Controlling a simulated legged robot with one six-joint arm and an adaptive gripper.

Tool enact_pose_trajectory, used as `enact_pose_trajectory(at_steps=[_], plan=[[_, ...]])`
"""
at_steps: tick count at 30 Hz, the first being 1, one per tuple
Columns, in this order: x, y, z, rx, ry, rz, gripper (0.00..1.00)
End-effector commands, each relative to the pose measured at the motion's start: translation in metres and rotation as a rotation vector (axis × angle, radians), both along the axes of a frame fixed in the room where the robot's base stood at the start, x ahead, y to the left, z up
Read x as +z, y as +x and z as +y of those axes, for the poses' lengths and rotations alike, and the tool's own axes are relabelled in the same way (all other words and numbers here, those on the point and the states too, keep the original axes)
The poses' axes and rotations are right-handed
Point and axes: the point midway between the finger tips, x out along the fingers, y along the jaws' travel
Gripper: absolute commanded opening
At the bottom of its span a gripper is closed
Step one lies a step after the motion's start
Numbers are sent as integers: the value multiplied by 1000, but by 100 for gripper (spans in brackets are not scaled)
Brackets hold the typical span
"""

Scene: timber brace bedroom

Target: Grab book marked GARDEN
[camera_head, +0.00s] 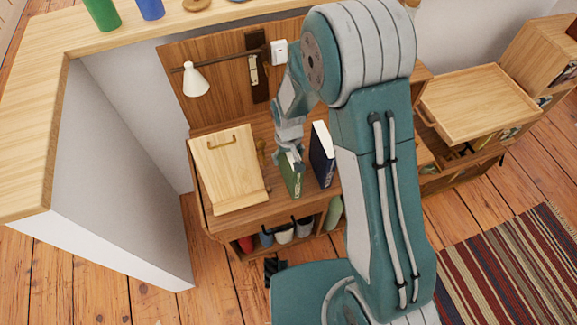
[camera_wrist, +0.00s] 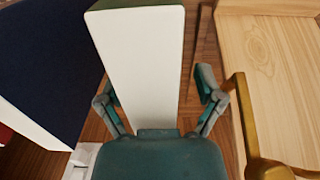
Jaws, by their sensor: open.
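A green book (camera_head: 291,180) stands upright on the wooden desk in the head view; no title can be read on it. In the wrist view its white page block (camera_wrist: 145,65) lies between the two fingers, with a strip of green cover at the top. My gripper (camera_wrist: 156,90) is open around it, with a visible gap at the right finger; contact at the left finger is unclear. In the head view my gripper (camera_head: 291,160) is over the book's top and hides part of it. A dark navy book (camera_head: 322,155) stands just right of it, also close left in the wrist view (camera_wrist: 45,65).
A pale slanted wooden board (camera_head: 230,172) stands left on the desk (camera_head: 250,212). A brass piece (camera_wrist: 246,115) is close to the right finger in the wrist view. A white lamp (camera_head: 196,82) is behind. A wooden tray (camera_head: 478,100) is at the right.

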Motion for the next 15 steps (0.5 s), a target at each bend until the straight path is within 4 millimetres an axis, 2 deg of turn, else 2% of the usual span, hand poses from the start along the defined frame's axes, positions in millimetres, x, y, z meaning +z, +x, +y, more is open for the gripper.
enact_pose_trajectory(at_steps=[1,2,3,5,6,7,15], plan=[[0,0,0,-1,0,0,86],[0,0,-1,-1,0,0,77],[0,0,-1,-1,1,0,59],[0,0,-2,-1,2,1,32],[0,0,-2,-1,2,1,14],[0,0,-2,-1,2,1,1],[0,0,-1,-1,-1,2,0]])
